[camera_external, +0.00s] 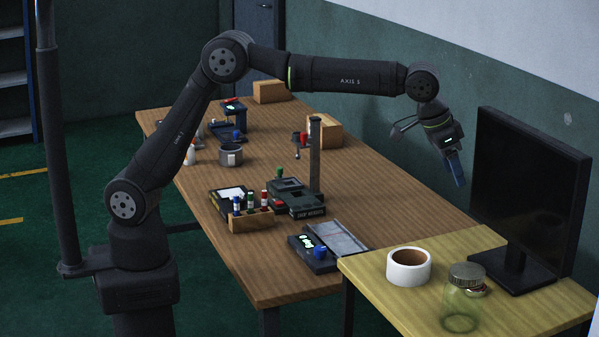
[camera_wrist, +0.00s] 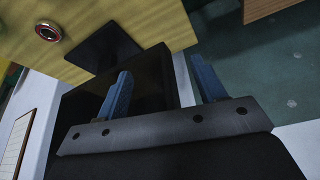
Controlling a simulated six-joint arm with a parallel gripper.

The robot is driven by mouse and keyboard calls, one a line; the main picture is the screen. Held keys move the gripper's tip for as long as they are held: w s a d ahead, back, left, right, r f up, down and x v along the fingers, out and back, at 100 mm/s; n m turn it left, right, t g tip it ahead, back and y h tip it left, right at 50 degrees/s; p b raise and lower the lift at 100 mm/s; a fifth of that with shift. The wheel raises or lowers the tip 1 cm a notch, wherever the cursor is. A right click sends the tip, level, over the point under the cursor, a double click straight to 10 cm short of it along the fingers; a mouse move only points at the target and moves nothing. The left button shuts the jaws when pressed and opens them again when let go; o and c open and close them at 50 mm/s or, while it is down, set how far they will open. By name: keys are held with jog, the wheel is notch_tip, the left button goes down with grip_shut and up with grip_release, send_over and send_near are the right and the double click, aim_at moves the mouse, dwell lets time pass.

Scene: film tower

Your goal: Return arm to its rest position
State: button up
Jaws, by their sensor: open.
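My arm reaches across above the wooden table (camera_external: 400,195). My gripper (camera_external: 457,182) hangs from its end at the right, just left of the black monitor (camera_external: 530,190), with blue fingers pointing down. In the wrist view my gripper (camera_wrist: 165,78) has its two blue fingers apart, with nothing held between them. The monitor (camera_wrist: 152,72) shows behind and between the fingers there. How far the fingers are from the screen is hard to tell.
A yellow side table (camera_external: 370,290) holds a white tape roll (camera_external: 409,279), a glass jar (camera_external: 461,312) and the monitor's stand. The wooden table carries a dark post (camera_external: 315,155), a metal mug (camera_external: 230,156), a bottle rack (camera_external: 250,222) and cardboard boxes (camera_external: 271,92).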

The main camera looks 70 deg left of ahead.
jog(key=s+a+f+n, duration=0.1)
jog(key=s+a+f, duration=0.1)
jog(key=a+f, duration=0.6)
jog(key=s+a+f+n, duration=0.1)
jog(key=s+a+f, duration=0.1)
jog(key=a+f, duration=0.7)
jog(key=s+a+f+n+y, duration=0.1)
jog(key=a+f, duration=0.7)
jog(key=a, duration=1.3)
jog(key=shift+s+f, duration=0.4)
jog(key=shift+s, duration=0.25)
jog(key=shift+w+a+n, duration=0.2)
jog(key=shift+a+n, duration=0.2)
jog(key=shift+a, duration=0.3)
jog(key=shift+o, duration=0.3)
